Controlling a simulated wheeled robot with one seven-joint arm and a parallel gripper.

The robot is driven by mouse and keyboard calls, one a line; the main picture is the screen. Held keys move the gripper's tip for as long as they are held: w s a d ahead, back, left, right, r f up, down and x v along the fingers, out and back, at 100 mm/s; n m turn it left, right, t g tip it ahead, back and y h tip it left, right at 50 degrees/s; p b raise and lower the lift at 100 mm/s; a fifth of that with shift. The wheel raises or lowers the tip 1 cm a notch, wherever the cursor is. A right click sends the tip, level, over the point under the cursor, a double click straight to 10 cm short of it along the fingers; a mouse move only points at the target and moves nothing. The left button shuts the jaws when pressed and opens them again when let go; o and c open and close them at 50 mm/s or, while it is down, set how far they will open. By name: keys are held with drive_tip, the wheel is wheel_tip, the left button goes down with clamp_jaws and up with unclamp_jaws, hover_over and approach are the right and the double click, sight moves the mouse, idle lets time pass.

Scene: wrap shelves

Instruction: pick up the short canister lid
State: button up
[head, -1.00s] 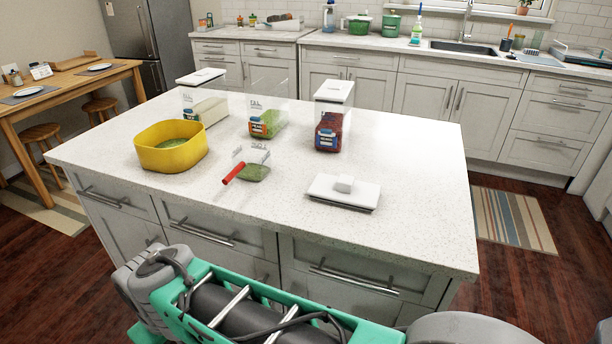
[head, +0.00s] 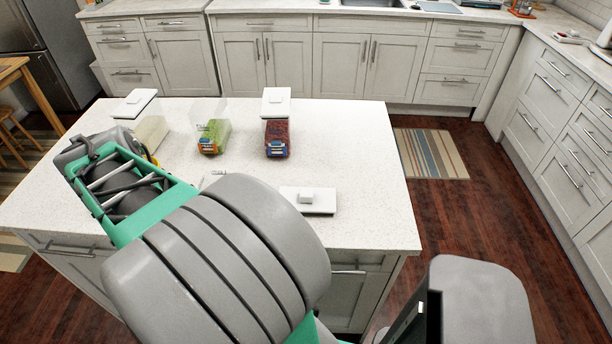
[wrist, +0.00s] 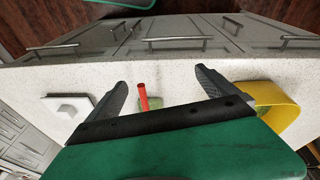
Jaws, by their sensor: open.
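A white square lid (head: 322,203) with a block knob lies flat, knob up, near the front of the island counter, alone and uncovered. In the wrist view the lid (wrist: 82,104) is at the left, outside my fingers and apart from them. My gripper (wrist: 160,84) is open and empty in the wrist view, its two dark fingers spread above the counter. In the head view my gripper is hidden behind my arm. The clear middle canister (head: 213,137), with green contents, has no lid on it.
A red-handled scoop (wrist: 143,98) shows between my fingers, and a yellow bowl (wrist: 285,108) is at the right. White-lidded canisters stand at left (head: 150,132) and right (head: 277,138). The right part of the counter (head: 355,150) is clear.

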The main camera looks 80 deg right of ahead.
drive_tip(key=s+d+m, duration=0.1)
drive_tip(key=d, duration=0.1)
drive_tip(key=s+d+m, duration=0.1)
drive_tip(key=d, duration=0.1)
drive_tip(key=s+d+m+g+b, duration=0.1)
drive_tip(key=d+m, duration=0.1)
drive_tip(key=shift+r, duration=0.3)
drive_tip(key=s+d+m+g, duration=0.2)
drive_tip(key=s+d+m, duration=0.5)
drive_tip(key=d, duration=0.1)
drive_tip(key=m+g+y, duration=0.1)
drive_tip(key=m+y, duration=0.1)
drive_tip(key=m, duration=0.7)
approach(306, 192)
drive_tip(key=f, duration=0.2)
drive_tip(key=shift+s+d+f, duration=0.15)
drive_tip(key=shift+d+f, duration=0.1)
drive_tip(key=shift+f, duration=0.15)
drive_tip(key=x, duration=0.7)
drive_tip(key=shift+s+a, duration=0.2)
drive_tip(key=shift+s, duration=0.2)
drive_tip(key=shift+d+f, duration=0.1)
drive_tip(key=shift+f, duration=0.2)
drive_tip(key=shift+c, duration=0.5)
drive_tip(key=c, duration=1.4)
